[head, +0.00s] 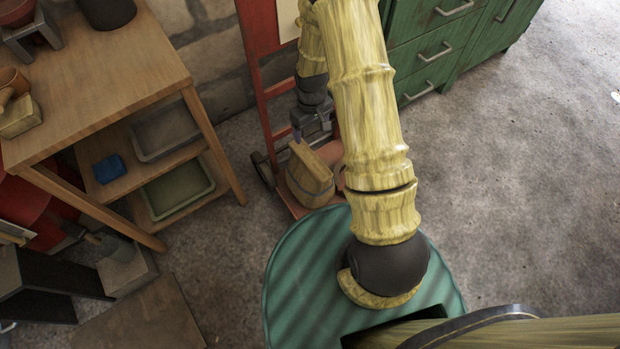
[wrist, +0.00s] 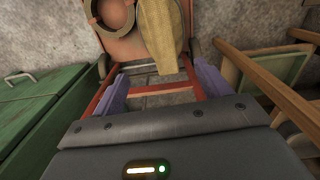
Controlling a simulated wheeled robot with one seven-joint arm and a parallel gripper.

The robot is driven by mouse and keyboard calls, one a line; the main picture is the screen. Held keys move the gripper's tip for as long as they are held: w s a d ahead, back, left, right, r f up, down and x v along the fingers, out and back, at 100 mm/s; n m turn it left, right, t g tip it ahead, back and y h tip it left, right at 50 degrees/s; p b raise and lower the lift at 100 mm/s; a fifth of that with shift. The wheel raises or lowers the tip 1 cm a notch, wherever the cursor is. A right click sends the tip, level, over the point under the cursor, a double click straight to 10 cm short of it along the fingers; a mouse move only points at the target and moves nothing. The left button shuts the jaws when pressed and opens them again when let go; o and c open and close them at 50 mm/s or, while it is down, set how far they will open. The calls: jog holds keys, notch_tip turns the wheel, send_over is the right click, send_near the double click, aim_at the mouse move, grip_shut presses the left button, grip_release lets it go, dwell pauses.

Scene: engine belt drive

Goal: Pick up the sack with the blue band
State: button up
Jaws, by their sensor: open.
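A tan sack (head: 310,178) stands on the foot plate of a red hand truck (head: 262,85). A dark greyish-blue band runs around its lower part in the head view. The sack also shows in the wrist view (wrist: 162,28), at the top, beyond my fingertips and between their lines. My gripper (head: 308,134) is just above the sack in the head view. In the wrist view its purple fingers (wrist: 160,78) are apart with nothing between them. I cannot tell how large the gap to the sack is.
A terracotta-coloured round thing (wrist: 113,14) lies close beside the sack. A wooden shelf table (head: 100,95) with trays stands to the left. A green drawer cabinet (head: 425,50) stands at the back right.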

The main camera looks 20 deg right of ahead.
jog(key=b, duration=0.5)
send_near(310, 157)
notch_tip(310, 157, down, 5)
jog(key=shift+s+d+f, duration=0.1)
jog(key=shift+d+f, duration=0.05)
jog(key=shift+f, duration=0.05)
jog(key=shift+a+f+b, duration=0.2)
jog(key=shift+f+b, duration=1.3)
jog(key=shift+f, duration=1.1)
jog(key=shift+f, duration=0.3)
grip_shut()
jog(key=shift+r, duration=0.15)
